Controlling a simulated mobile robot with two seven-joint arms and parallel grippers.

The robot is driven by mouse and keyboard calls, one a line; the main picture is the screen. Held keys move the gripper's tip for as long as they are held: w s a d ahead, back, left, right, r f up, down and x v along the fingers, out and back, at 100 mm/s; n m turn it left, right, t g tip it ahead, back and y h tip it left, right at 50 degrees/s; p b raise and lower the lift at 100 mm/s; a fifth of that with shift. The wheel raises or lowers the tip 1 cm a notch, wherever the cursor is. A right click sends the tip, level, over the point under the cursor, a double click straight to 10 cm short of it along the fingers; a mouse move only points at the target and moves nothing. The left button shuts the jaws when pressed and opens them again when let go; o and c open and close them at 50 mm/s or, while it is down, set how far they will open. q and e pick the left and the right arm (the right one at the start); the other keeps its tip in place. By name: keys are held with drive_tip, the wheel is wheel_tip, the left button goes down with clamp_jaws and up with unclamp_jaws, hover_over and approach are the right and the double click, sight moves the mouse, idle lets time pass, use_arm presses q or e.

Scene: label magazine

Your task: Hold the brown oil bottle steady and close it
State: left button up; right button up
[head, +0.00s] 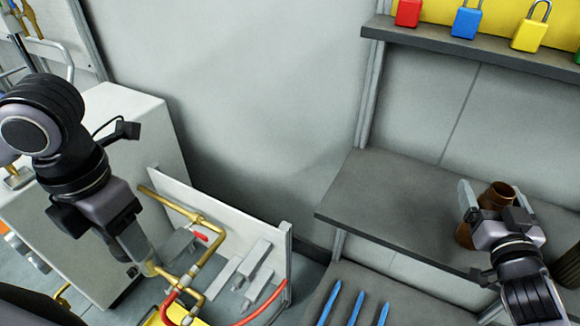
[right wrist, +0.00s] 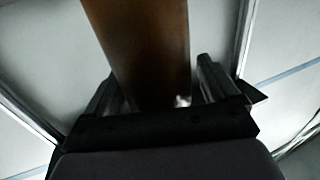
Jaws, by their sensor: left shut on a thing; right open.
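The brown oil bottle (head: 501,190) stands at the right on the grey shelf, its round top facing up. I see no cap on it. My right gripper (head: 496,198) is open, with one finger on each side of the bottle. In the right wrist view the brown bottle (right wrist: 150,45) rises between the two spread fingers of the right gripper (right wrist: 158,88), with a gap at the right finger. My left gripper (head: 146,262) is far to the left, pointing down in front of the brass pipes. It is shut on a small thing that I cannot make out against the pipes.
The grey shelf (head: 395,195) is clear left of the bottle. A dark ribbed object (head: 562,268) is at the right edge. Padlocks (head: 466,22) stand on the upper shelf; blue tools (head: 356,308) lie below.

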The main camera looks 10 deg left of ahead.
idle(0.3)
